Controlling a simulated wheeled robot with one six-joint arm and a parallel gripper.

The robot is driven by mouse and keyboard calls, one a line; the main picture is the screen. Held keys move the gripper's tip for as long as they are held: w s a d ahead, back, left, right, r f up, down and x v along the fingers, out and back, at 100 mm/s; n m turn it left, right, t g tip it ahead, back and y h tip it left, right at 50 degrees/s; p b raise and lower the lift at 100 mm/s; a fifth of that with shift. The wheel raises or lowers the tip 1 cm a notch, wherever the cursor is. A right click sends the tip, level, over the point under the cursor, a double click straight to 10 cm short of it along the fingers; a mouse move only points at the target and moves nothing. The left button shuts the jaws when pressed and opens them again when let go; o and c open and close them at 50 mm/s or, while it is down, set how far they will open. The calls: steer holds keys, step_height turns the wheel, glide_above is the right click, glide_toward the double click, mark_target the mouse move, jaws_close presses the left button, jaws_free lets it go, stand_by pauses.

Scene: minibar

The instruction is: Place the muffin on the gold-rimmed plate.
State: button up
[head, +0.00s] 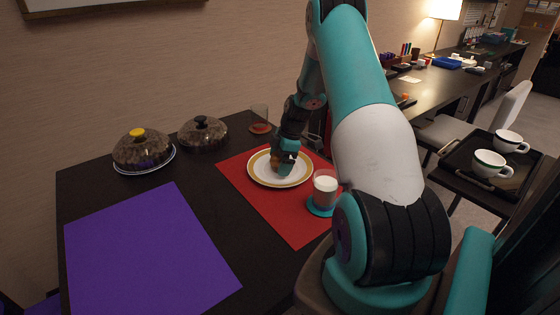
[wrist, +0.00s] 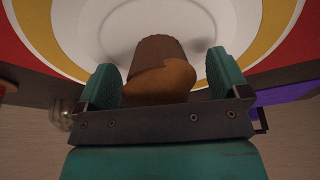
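The gold-rimmed plate (head: 252,176) is white and lies on the red mat; its gold band also shows in the wrist view (wrist: 274,42). The brown muffin (wrist: 160,72) is between my gripper's two teal fingers, its darker cup toward the plate's middle. In the head view the muffin (head: 275,161) is mostly hidden by my gripper (head: 285,160), low at the plate's centre. A narrow gap shows between the muffin and the right finger in the wrist view, so my gripper (wrist: 165,78) looks open around it. Whether the muffin's base touches the plate is hard to tell.
A glass of milk (head: 325,184) on a teal coaster stands right of the plate, near my arm. An empty glass (head: 260,114) stands behind. Two domed covers (head: 143,150) (head: 203,133) are at the back left. The purple mat (head: 150,255) is bare.

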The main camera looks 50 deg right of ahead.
steer(key=v, duration=1.2)
steer(key=a+r+m, duration=0.1)
steer(key=a+r, duration=0.4)
steer(key=a, duration=0.9)
steer(key=a+r, duration=0.5)
steer(key=a, duration=0.9)
steer(key=s+a+r+m+g+y, duration=0.1)
steer(key=s+a+r+m+g, duration=0.1)
steer(key=s+a, duration=1.5)
steer(key=s+r, duration=0.1)
steer(key=s, duration=0.1)
steer(key=shift+s+a+m, duration=0.2)
steer(key=shift+s+m, duration=0.1)
steer(key=shift+m, duration=0.1)
step_height(320, 180, up, 5)
steer(key=p, duration=0.4)
steer(key=shift+f, duration=0.1)
